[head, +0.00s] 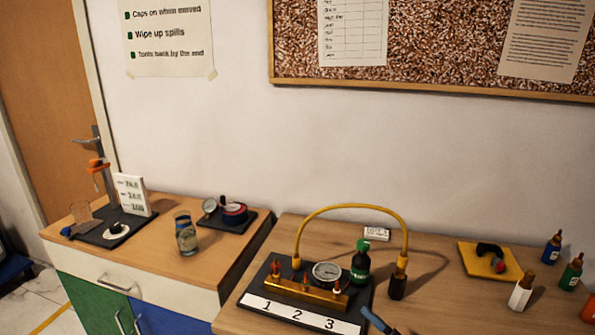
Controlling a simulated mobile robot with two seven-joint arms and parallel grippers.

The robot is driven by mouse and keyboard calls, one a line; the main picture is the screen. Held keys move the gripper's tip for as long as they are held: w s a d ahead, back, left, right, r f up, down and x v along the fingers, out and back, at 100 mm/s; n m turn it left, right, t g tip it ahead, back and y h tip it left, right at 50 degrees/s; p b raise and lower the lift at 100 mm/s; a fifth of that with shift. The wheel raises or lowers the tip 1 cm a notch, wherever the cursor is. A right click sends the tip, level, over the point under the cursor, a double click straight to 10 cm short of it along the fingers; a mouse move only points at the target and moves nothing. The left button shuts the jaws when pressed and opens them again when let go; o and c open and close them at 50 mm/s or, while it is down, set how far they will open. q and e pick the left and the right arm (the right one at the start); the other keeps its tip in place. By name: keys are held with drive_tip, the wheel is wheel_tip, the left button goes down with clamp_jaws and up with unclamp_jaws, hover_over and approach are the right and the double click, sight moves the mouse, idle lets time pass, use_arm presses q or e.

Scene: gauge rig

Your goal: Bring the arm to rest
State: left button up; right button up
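Neither of my arms and neither gripper shows in the head view. On the right-hand table, a gauge rig has a brass manifold (306,292) on a dark board with a white strip (298,314) numbered 1, 2 and 3. A round dial gauge (327,273) stands on the manifold; its reading is too small to tell. A yellow hose (350,207) arches from the manifold's left end to a dark fitting (397,286) at the right. A green bottle (360,262) stands upright beside the gauge. A blue-ended item (375,320) is cut off by the bottom edge.
A yellow tray (488,261) holds a dark curved item. Small bottles, including a white one (521,292), stand at the right. The left cabinet (190,262) bears a glass jar (185,234), a number card (133,195) and a dark tray (235,225). A gap separates cabinet and table.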

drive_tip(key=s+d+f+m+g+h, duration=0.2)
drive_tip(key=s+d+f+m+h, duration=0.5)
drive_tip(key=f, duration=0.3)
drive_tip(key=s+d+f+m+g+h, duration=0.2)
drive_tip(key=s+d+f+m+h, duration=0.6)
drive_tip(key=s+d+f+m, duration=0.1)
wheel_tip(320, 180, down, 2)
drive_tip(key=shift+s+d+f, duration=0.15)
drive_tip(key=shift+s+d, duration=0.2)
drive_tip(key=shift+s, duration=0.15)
